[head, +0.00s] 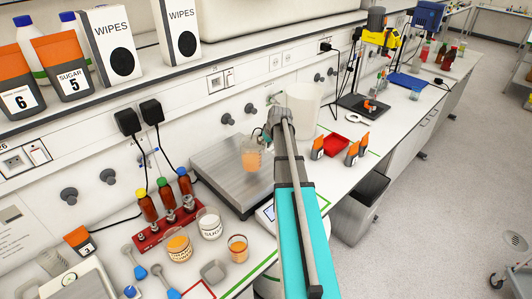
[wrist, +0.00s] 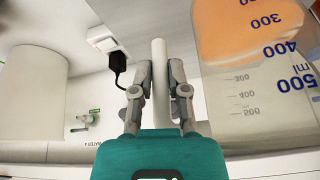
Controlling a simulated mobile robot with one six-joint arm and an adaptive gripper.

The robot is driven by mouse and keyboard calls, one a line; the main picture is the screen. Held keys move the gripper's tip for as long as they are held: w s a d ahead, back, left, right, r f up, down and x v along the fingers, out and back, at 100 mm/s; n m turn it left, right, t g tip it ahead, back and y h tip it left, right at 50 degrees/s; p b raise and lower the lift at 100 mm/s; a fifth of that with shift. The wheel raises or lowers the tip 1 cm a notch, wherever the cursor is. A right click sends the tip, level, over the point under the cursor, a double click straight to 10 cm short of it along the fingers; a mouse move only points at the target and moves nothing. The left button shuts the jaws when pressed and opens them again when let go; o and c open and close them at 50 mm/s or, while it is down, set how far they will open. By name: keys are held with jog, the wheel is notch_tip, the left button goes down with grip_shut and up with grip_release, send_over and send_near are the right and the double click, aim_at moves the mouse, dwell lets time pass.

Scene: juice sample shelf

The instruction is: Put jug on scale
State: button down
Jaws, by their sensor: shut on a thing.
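The jug (head: 252,157) is clear with orange liquid in it and shows over the far right part of the scale's plate in the head view. In the wrist view the jug (wrist: 258,80), with blue volume marks, fills the right side. My gripper (wrist: 160,85) is shut on the jug's pale upright handle, one finger on each side. In the head view my gripper (head: 278,122) is partly hidden by my arm. The scale (head: 212,168) has a wide grey metal plate. I cannot tell whether the jug's base touches the plate.
A large white container (head: 303,105) stands behind my gripper. A red rack (head: 168,228) with brown bottles and jars of orange and white contents (head: 210,222) stand in front of the scale.

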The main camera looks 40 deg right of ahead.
jog(key=shift+w+d+f+b, duration=0.15)
jog(key=shift+w+f+b, duration=0.15)
jog(key=shift+f, duration=0.2)
jog(key=shift+f+b, duration=1.35)
jog(key=shift+f, duration=0.15)
jog(key=c, duration=0.6)
grip_release()
jog(key=shift+s, duration=0.1)
jog(key=shift+c, duration=0.2)
jog(key=p+v, duration=1.1)
jog(key=v, duration=0.1)
jog(key=s+a+g, duration=0.1)
jog(key=s+a, duration=0.3)
jog(key=a, duration=0.9)
jog(key=s+a+g, duration=0.2)
jog(key=s+a, duration=0.3)
jog(key=a, duration=0.7)
jog(key=s+a+f+g, duration=0.1)
jog(key=s+a, duration=0.3)
jog(key=a, duration=0.9)
jog(key=shift+s+a+n+g, duration=0.3)
jog(key=shift+a+n, duration=0.05)
jog(key=shift+n, duration=0.05)
